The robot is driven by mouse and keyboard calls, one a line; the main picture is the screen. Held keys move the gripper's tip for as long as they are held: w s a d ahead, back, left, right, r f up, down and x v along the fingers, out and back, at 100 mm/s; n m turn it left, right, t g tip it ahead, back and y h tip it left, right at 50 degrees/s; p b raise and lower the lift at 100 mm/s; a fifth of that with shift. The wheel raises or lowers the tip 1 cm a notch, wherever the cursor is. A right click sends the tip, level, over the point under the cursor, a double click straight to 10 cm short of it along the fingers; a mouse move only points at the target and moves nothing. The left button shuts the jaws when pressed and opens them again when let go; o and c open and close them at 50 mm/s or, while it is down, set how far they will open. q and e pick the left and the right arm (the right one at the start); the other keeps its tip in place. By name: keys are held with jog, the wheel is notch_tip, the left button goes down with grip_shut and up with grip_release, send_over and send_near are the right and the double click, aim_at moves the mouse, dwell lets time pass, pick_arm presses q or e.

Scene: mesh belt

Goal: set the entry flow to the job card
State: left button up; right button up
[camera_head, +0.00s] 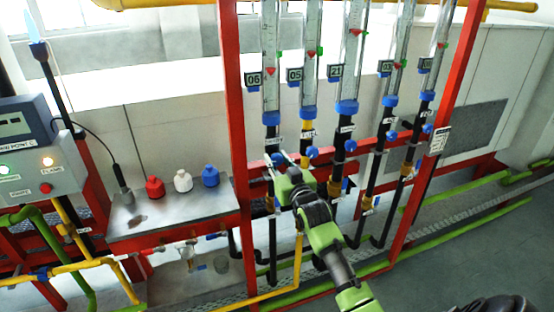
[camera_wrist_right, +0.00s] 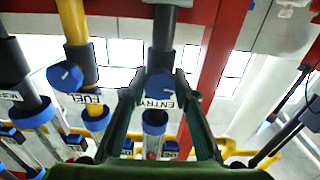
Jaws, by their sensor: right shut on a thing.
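The entry flowmeter (camera_head: 270,60) is the leftmost glass tube, tagged 06. A red marker shows in it, a little lower than a green marker at its right side. Its blue knob (camera_head: 278,159) sits on the black pipe below. My right gripper (camera_head: 287,160) is shut on this knob. In the right wrist view the blue knob (camera_wrist_right: 160,84) is between the two fingers, beside an upside-down ENTRY label (camera_wrist_right: 160,102). The job card (camera_head: 439,140) hangs on the right red post; its writing is too small to read. My left gripper is not in view.
Several similar flowmeters stand to the right, the nearest, tagged 05, on the yellow FUEL pipe (camera_wrist_right: 74,22). A red post (camera_head: 232,110) stands close left of the entry tube. A metal shelf (camera_head: 150,222) with red, white and blue bottles and a control box (camera_head: 40,165) are at left.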

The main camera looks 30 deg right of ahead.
jog(key=shift+m, duration=0.3)
dwell(0.4)
jog(key=o, duration=1.1)
jog(key=shift+s, duration=0.15)
jog(key=v, duration=1.1)
jog(key=shift+s, duration=0.3)
jog(key=shift+f, duration=0.15)
